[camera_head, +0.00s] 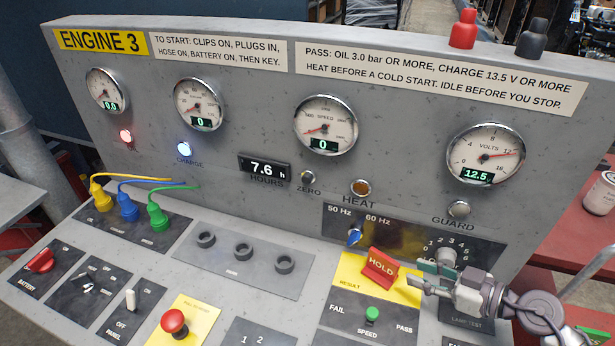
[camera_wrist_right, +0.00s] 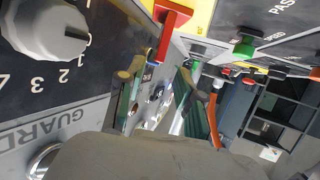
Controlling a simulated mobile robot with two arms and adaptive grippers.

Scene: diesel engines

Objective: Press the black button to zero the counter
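The small dark zero button (camera_head: 309,176) sits in a metal ring on the upright panel, above the ZERO label. Left of it the hours counter (camera_head: 264,168) reads 7.6 h. My right gripper (camera_head: 421,275) is low and to the right of the button, near the red HOLD flag and the numbered grey knob, well apart from the button. In the right wrist view its two fingers (camera_wrist_right: 158,103) stand apart with nothing held between them. I cannot make out the zero button in that view. My left gripper is not in view.
The red HOLD flag (camera_head: 380,268) and grey knob (camera_head: 446,256) stand close to my right gripper; the knob is also in the wrist view (camera_wrist_right: 42,28). The amber HEAT lamp (camera_head: 361,188) and blue frequency switch (camera_head: 355,235) lie near the button. Coloured plugs (camera_head: 128,206) stick up left.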

